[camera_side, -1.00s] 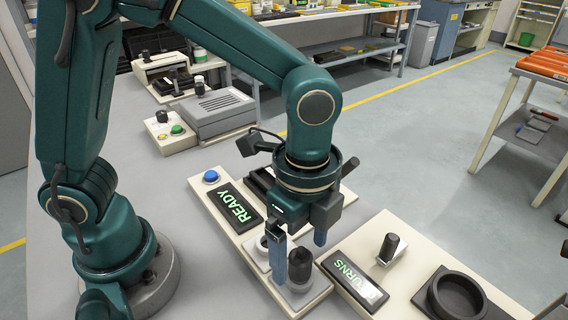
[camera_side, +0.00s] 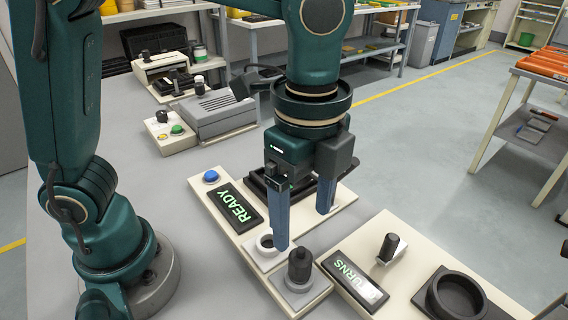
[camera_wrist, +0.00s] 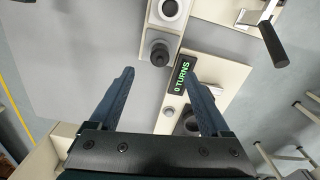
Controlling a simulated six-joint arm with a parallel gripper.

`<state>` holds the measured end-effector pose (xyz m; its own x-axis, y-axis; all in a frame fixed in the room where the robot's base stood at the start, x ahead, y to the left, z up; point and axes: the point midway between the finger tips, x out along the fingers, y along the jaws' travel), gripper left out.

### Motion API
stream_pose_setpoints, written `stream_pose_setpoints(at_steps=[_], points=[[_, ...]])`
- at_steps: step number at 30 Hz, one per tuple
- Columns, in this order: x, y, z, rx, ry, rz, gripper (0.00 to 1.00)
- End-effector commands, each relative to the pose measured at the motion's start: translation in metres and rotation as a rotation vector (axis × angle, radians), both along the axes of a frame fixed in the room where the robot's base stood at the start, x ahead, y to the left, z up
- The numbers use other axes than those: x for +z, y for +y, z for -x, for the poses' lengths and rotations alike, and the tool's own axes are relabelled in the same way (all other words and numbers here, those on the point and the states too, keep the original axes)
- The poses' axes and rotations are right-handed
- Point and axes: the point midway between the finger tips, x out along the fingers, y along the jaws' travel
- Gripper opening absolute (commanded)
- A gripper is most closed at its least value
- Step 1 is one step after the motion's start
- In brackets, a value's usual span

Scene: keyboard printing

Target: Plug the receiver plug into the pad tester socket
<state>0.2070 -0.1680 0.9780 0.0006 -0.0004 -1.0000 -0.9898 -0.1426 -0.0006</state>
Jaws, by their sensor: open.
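The dark receiver plug (camera_side: 299,268) stands upright in a round grey seat on a square grey block (camera_side: 292,297), which looks like the pad tester socket. How deep it sits cannot be told. It also shows from above in the wrist view (camera_wrist: 160,55). A white ring holder (camera_side: 266,245) next to it looks empty. My gripper (camera_side: 303,230) is open and empty above and behind the plug, its two blue fingers wide apart and clear of it. In the wrist view, my gripper's fingers (camera_wrist: 160,75) frame the view from both sides.
A READY panel (camera_side: 238,207) and blue button (camera_side: 211,177) lie left of the holder. A TURNS panel (camera_side: 355,280), an upright dark handle (camera_side: 389,247) and a black round dish (camera_side: 456,297) stand to the right. A black tray (camera_side: 262,187) lies behind.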

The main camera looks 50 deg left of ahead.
Motion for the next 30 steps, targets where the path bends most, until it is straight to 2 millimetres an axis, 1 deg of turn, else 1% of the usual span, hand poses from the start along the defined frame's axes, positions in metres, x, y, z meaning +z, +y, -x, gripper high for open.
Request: stream_pose_setpoints(at_steps=[2, 5, 8, 12, 15, 18, 21, 23, 30], points=[[0.004, 0.000, 0.000, 0.024, -0.002, 0.002, 0.77], [0.005, -0.001, -0.002, 0.131, -0.011, 0.008, 0.77], [0.000, -0.002, -0.004, 0.327, -0.018, 0.015, 0.77], [-0.012, -0.003, -0.006, 0.651, -0.019, 0.023, 0.77], [-0.020, -0.003, -0.006, 0.856, -0.017, 0.025, 0.77], [-0.028, -0.003, -0.005, 1.012, -0.013, 0.023, 0.77], [-0.034, -0.002, -0.003, 1.108, -0.008, 0.017, 0.77], [-0.039, -0.001, -0.002, 1.137, -0.004, 0.009, 0.77], [-0.065, 0.001, 0.001, 1.138, 0.003, -0.005, 0.77]])
